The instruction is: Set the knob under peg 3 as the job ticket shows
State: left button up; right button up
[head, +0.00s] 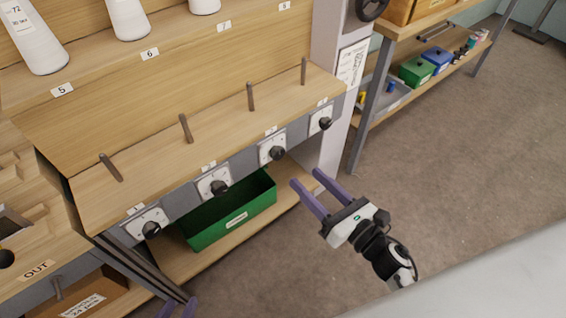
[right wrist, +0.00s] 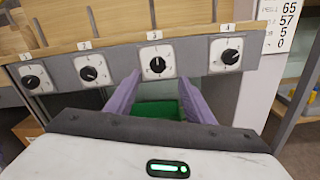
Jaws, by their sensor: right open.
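The peg 3 knob (head: 277,153) is black on a white dial plate, under the peg (head: 251,97) behind label 3. In the right wrist view the knob (right wrist: 157,65) shows a pale mark pointing about straight up. My right gripper (head: 306,178) is open and empty, in front of and below the knob, not touching it; its fingers also show in the right wrist view (right wrist: 160,90). My left gripper (head: 180,304) shows only fingertips at the bottom edge, apart and empty. A printed sheet (head: 351,62), possibly the job ticket, is on the post; its numbers (right wrist: 285,22) are partly cut off.
Knobs 1 (head: 151,229), 2 (head: 219,187) and 4 (head: 325,123) sit along the same grey rail. A green bin (head: 235,218) stands on the shelf below. The post (head: 327,45) rises beside knob 4. Open floor lies to the right.

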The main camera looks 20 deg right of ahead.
aim_at(280, 155)
jog(key=shift+n, duration=0.5)
jog(key=x, duration=1)
jog(key=shift+w+a, duration=0.1)
jog(key=shift+a, duration=0.2)
jog(key=c, duration=1)
